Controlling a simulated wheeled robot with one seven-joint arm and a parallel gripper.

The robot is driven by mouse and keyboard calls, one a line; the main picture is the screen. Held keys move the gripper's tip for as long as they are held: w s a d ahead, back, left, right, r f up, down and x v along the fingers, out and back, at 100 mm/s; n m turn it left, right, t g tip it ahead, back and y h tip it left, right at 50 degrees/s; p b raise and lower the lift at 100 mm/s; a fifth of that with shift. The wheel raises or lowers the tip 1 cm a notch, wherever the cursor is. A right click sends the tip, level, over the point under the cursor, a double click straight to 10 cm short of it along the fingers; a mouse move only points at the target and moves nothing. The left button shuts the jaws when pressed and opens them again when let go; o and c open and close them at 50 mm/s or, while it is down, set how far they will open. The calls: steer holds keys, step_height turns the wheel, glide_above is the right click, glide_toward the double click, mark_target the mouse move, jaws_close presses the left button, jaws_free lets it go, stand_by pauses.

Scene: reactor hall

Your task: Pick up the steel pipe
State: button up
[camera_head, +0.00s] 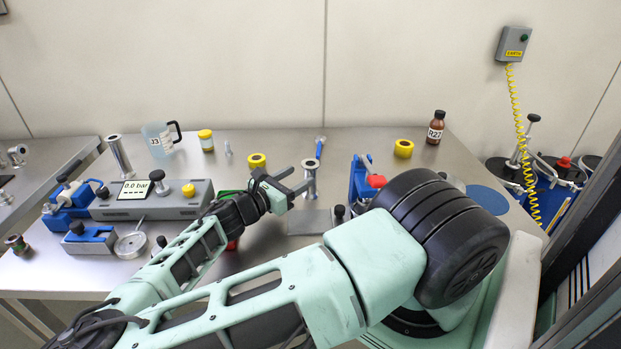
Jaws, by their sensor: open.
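A short, upright, flanged steel pipe (309,176) stands on the steel bench right in front of my gripper. A second, taller steel tube (119,157) with a wide top rim stands at the back left and looks slightly tilted. My gripper (301,178) is open and points right, its fingertips close to the short pipe. From this view I cannot tell whether the fingers are beside it or partly around it, or whether they touch. The lower finger seems to overlap the pipe's lower part.
A grey gauge box (150,207) and blue clamp devices stand left of my arm. A blue vise with red part (376,181) stands right of the pipe. A jug (157,140), yellow rings and a brown bottle (436,128) line the back. A flat grey plate (308,222) lies in front.

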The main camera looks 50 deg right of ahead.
mark_target(306, 173)
steer(key=d+p, duration=0.1)
steer(key=d, duration=0.1)
steer(key=s+d+p, duration=0.1)
steer(key=d, duration=0.1)
steer(key=shift+s+d+r, duration=0.1)
steer(key=shift+d+r, duration=0.1)
steer(key=shift+d+f, duration=0.1)
steer(key=shift+d, duration=0.2)
steer(key=shift+c, duration=0.3)
jaws_close()
